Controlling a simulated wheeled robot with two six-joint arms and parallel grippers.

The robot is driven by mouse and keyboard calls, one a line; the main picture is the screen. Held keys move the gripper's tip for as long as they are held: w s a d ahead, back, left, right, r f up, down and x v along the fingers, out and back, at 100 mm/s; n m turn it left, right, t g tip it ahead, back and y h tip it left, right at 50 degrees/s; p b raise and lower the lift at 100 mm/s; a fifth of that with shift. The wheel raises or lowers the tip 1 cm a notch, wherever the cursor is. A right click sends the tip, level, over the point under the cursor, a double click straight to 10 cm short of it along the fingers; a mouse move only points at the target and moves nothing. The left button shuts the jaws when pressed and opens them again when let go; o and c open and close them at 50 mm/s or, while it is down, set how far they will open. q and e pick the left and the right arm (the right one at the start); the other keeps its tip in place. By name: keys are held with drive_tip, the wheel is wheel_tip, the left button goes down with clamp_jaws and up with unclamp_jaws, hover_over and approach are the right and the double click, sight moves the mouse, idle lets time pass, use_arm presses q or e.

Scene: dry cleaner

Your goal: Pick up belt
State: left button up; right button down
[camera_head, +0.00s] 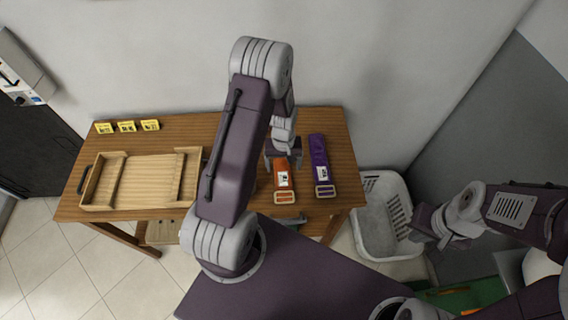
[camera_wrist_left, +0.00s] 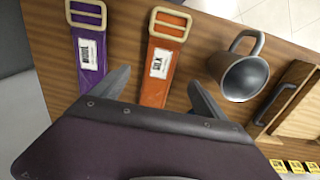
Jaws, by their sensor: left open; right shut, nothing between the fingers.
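An orange belt (camera_head: 281,180) with a pale buckle and white label lies on the wooden table. A purple belt (camera_head: 320,166) of the same kind lies just right of it. My left gripper (camera_head: 283,160) is over the far part of the orange belt. In the left wrist view its open fingers (camera_wrist_left: 160,80) are on either side of the orange belt (camera_wrist_left: 163,58), with nothing held; whether they touch the table is unclear. The purple belt (camera_wrist_left: 90,46) is outside the fingers. My right gripper (camera_head: 436,238) is shut and empty, away from the table at the right.
A wooden tray (camera_head: 97,182) stands on the table's left. Yellow cards (camera_head: 127,127) stand at the back left. A grey mug (camera_wrist_left: 243,70) shows in the left wrist view beside the orange belt; my arm hides it in the head view. A white basket (camera_head: 370,215) stands right of the table.

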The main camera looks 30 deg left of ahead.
sight(283, 178)
use_arm(q)
drive_tip(key=shift+s+d+f+p, duration=0.15)
drive_tip(key=shift+s+f+p, duration=0.1)
drive_tip(key=shift+f, duration=0.25)
drive_tip(key=shift+s+d+f+p, duration=0.1)
drive_tip(key=shift+d+f+p, duration=0.1)
drive_tip(key=shift+f, duration=0.25)
drive_tip(key=shift+w+a+f, duration=0.2)
drive_tip(key=shift+a+f, duration=0.05)
drive_tip(key=shift+f, duration=0.3)
drive_tip(key=shift+w+a+f, duration=0.2)
drive_tip(key=shift+f, duration=0.3)
drive_tip(key=shift+w+a+f, duration=0.1)
drive_tip(key=shift+a+f, duration=0.05)
drive_tip(key=shift+f+p, duration=0.25)
drive_tip(key=shift+p, duration=0.2)
drive_tip(key=f, duration=0.1)
drive_tip(key=f+p, duration=0.1)
drive_tip(key=f, duration=0.1)
drive_tip(key=shift+s+d+f, duration=0.25)
drive_tip(key=shift+s+d, duration=0.05)
drive_tip(key=shift+s, duration=0.05)
drive_tip(key=shift+w+f, duration=0.1)
drive_tip(key=shift+f, duration=0.2)
drive_tip(key=shift+w+a+f, duration=0.15)
drive_tip(key=shift+a+f, duration=0.05)
drive_tip(key=shift+d+r, duration=0.15)
drive_tip(key=c, duration=1.5)
drive_tip(key=shift+c, duration=0.2)
